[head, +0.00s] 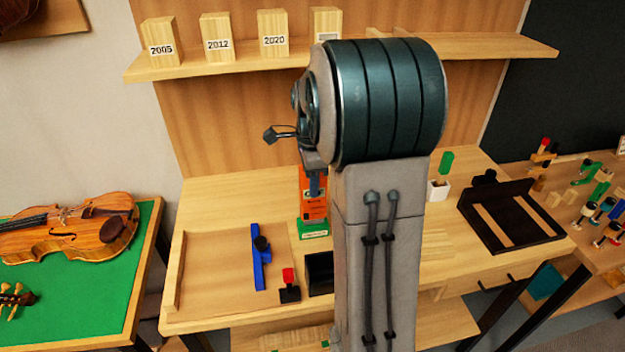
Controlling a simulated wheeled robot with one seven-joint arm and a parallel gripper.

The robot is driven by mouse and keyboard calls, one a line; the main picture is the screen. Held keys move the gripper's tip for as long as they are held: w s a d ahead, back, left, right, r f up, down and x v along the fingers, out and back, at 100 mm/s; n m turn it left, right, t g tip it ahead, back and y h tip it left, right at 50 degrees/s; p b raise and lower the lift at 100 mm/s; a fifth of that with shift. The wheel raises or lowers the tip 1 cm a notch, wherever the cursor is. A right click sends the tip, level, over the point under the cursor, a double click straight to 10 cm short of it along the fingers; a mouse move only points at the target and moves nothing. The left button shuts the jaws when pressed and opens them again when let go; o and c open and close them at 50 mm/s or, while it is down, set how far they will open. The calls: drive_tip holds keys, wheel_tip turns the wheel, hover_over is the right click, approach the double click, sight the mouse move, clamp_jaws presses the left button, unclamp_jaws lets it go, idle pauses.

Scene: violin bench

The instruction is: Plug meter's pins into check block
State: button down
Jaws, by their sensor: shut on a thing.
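An orange box with a small dark label, apparently the meter (307,205), stands upright near the middle of the bench. My gripper (314,190) comes down from above and is shut on it. Directly below the orange box is a green block with pale markings, perhaps the check block (314,232). The meter's pins are hidden, and I cannot tell whether the meter touches the green block or sits just above it. My arm covers the area just right of them.
On the wooden bench (215,190), a blue tool (258,262), a red-topped black piece (289,285) and a black box (319,273) lie in front. A white cup with a green block (446,163) and a dark tray (515,215) stand right. A shelf (190,64) with numbered blocks is behind.

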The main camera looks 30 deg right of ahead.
drive_tip(key=shift+f, duration=0.4)
drive_tip(key=shift+r, duration=0.15)
idle(1.1)
drive_tip(key=shift+r+p, duration=2.55)
drive_tip(key=shift+r, duration=0.85)
